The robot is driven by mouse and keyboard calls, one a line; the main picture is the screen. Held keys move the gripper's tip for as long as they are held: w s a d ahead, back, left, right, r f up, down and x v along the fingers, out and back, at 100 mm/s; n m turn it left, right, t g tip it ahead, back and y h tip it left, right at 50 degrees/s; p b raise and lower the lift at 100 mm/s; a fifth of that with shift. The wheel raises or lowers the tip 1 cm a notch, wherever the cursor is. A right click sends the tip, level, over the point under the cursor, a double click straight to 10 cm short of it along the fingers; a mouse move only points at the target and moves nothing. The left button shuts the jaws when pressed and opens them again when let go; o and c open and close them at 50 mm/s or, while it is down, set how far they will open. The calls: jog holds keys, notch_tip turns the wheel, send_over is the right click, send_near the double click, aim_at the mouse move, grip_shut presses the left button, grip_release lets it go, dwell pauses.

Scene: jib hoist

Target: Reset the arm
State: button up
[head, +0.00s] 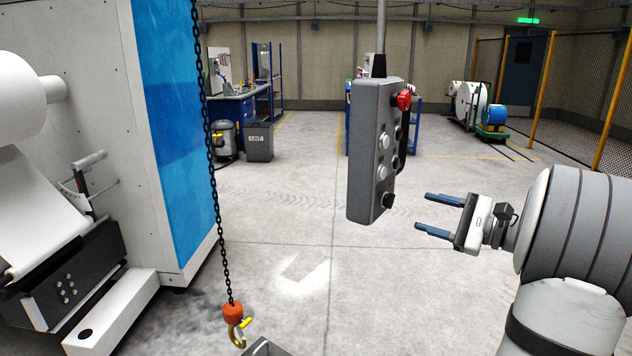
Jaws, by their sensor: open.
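My gripper (429,213) is at the right of the head view, with its two blue fingers pointing left. The fingers are spread apart with nothing between them. A grey control pendant (371,150) hangs from above on a cable, left of my gripper. It has a red button (403,99) at its upper right side and several pale and dark buttons on its face. The fingertips appear apart from the pendant. A black chain (214,190) hangs at the left, ending in an orange block with a brass hook (236,333) low in the picture.
A large white and blue machine (178,130) with a white roll (22,98) fills the left side. The corner of a grey object (262,348) shows below the hook. A workbench (240,95) and a dark bin (259,142) stand farther back. The middle floor is clear.

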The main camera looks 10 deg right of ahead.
jog(key=s+a+f+n+g+h+p, duration=0.1)
jog(key=s+a+f+n+g, duration=0.15)
jog(key=a, duration=0.35)
jog(key=s+a+f+n+g+h, duration=0.1)
jog(key=s+a+f+n+g, duration=0.2)
jog(key=a, duration=0.4)
jog(key=s+a+f+n+g+p, duration=0.1)
jog(key=s+a+n+g, duration=0.1)
jog(key=a+g, duration=0.3)
jog(key=s+a+f+n+h, duration=0.2)
jog(key=s+n+h, duration=0.3)
jog(key=s, duration=0.1)
jog(key=s+a+f+n+h+p, duration=0.1)
jog(key=s+f+n+h, duration=0.2)
jog(key=s+n+h, duration=0.2)
jog(key=shift+s+a+n, duration=0.4)
jog(key=shift+s+n, duration=0.15)
jog(key=shift+s, duration=0.6)
